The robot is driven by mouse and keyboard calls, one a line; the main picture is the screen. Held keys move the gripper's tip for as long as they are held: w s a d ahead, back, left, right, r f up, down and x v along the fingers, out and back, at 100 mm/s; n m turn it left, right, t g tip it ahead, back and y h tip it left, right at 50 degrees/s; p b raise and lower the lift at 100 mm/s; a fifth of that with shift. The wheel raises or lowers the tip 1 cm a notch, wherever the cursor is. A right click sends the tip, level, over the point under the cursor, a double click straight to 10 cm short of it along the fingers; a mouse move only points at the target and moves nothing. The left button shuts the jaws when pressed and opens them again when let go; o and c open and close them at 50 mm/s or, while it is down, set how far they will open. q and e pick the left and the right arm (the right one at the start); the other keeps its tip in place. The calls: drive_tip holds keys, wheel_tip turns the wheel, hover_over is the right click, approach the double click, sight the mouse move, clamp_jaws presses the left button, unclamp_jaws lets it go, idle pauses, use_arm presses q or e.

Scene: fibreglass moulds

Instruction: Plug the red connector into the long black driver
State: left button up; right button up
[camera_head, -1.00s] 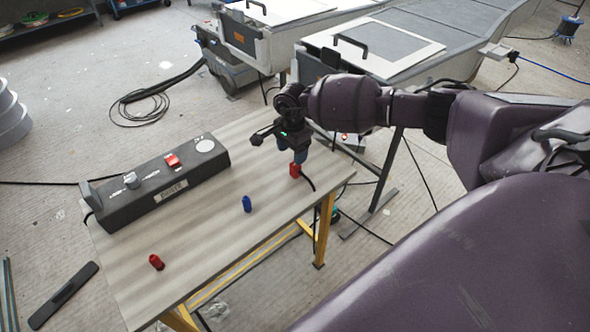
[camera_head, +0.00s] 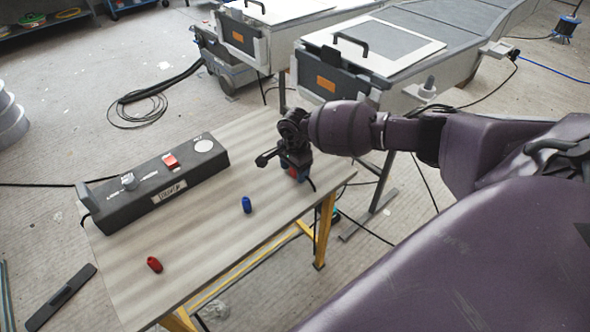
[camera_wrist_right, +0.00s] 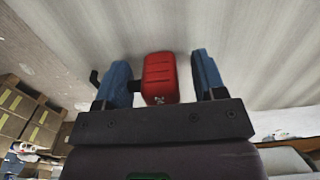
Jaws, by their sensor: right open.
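The long black driver (camera_head: 150,188) lies along the back left part of the table, with a red switch and a round white disc on its top. The red connector (camera_head: 294,172) stands near the table's right end, mostly hidden by my right gripper (camera_head: 294,164) in the head view. In the right wrist view the red connector (camera_wrist_right: 159,78) sits between the two blue fingers of the right gripper (camera_wrist_right: 160,80). The fingers are open, with a gap on each side of it. My left gripper is not in view.
A small blue piece (camera_head: 246,204) and a small red piece (camera_head: 154,264) lie on the wooden table (camera_head: 200,235). The table between them and the driver is clear. A black cable runs off the table's right edge. Grey moulds (camera_head: 400,50) stand behind.

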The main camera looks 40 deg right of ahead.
drive_tip(key=shift+f, duration=0.3)
drive_tip(key=shift+r, duration=0.1)
drive_tip(key=shift+c, duration=0.5)
drive_tip(key=c, duration=0.9)
drive_tip(key=shift+o, duration=0.2)
drive_tip(key=shift+w+r, duration=0.1)
drive_tip(key=shift+r, duration=0.35)
wheel_tip(320, 180, up, 19)
drive_tip(key=p, duration=0.2)
drive_tip(key=shift+p, duration=0.3)
